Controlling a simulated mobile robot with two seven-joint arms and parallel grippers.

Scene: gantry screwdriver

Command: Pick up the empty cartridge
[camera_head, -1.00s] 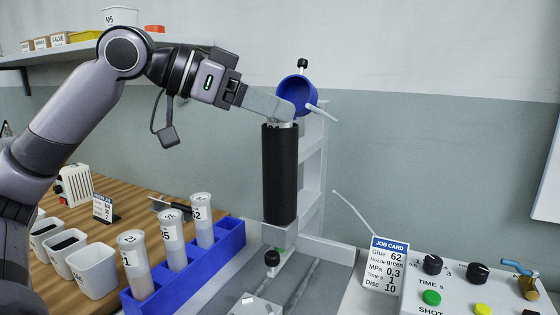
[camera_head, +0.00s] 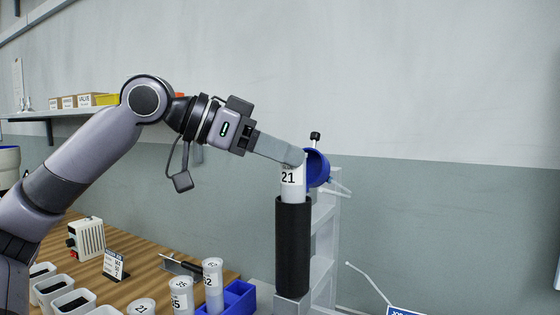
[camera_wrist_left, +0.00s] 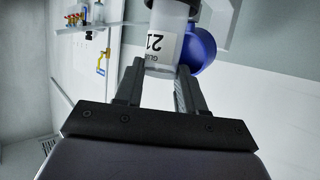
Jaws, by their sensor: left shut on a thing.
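My left gripper (camera_head: 298,158) is shut on the top of a pale cartridge (camera_head: 291,186) with a white label reading 21. The cartridge is upright, its upper part above the black sleeve (camera_head: 293,240) and its lower end hidden in or behind the sleeve's mouth. In the left wrist view the cartridge (camera_wrist_left: 163,42) shows its label between the two fingers (camera_wrist_left: 158,75). I cannot tell from the pictures whether it is empty. My right gripper is not in view.
A blue round cap (camera_head: 318,170) on the grey gantry frame (camera_head: 323,240) is close beside the cartridge.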

